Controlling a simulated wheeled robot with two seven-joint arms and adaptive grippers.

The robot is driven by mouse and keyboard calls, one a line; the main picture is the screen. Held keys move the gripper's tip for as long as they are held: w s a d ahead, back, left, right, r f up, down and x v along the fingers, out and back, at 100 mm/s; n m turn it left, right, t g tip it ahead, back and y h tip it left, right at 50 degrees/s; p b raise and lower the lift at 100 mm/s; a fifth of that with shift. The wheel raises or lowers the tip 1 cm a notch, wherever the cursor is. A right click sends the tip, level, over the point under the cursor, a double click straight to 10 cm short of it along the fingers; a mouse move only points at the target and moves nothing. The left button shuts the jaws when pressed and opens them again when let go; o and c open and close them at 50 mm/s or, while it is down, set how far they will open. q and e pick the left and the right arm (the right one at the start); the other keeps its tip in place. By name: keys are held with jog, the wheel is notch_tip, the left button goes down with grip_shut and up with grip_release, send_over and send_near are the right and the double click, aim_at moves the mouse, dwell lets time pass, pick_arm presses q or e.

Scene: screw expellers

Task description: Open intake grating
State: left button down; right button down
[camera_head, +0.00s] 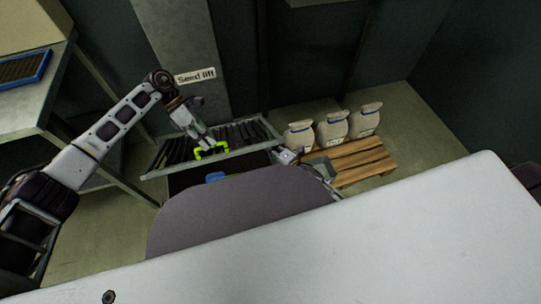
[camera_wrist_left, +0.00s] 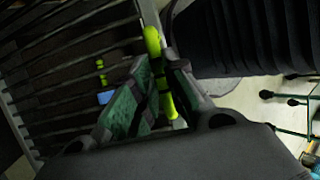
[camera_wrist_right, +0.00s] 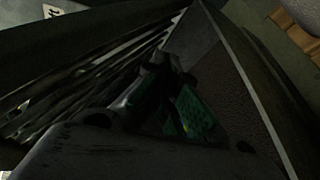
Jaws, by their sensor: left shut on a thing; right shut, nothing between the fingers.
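The intake grating (camera_head: 245,134) is a frame of dark parallel bars below the "Seed lift" sign, with a bright yellow-green handle (camera_head: 212,151) on its near edge. My left gripper (camera_head: 205,145) is shut on this handle. In the left wrist view, the handle (camera_wrist_left: 152,42) passes between the fingers, with the grating bars (camera_wrist_left: 60,65) to the left. My right gripper (camera_wrist_right: 172,75) is shut and empty, close beside slats and a pale metal edge in its dim wrist view. Whether it touches them I cannot tell. A dark opening shows below the grating's near edge.
Several filled sacks (camera_head: 333,127) stand on a wooden pallet (camera_head: 352,160) to the right. A metal table (camera_head: 40,100) with a blue-framed tray (camera_head: 24,69) is at the left. A small blue thing (camera_head: 215,177) shows near the dark opening. Floor is free at the far right.

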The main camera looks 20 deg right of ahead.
pick_arm(q)
jog(key=shift+w+a+f, duration=0.15)
jog(key=shift+w+f, duration=0.05)
jog(key=shift+w, duration=0.05)
pick_arm(e)
jog(key=s+d+r+n+g+y, duration=0.2)
jog(key=s+n+g+y, duration=0.3)
jog(key=n, duration=0.6)
jog(key=s+d+r+n+g+y, duration=0.2)
jog(key=s+d+n+g+y, duration=0.2)
jog(key=n+y, duration=0.5)
jog(key=shift+s+d+n+g+y, duration=0.3)
jog(key=shift+s+n+g, duration=0.7)
jog(key=shift+s, duration=0.75)
jog(key=shift+a, duration=0.2)
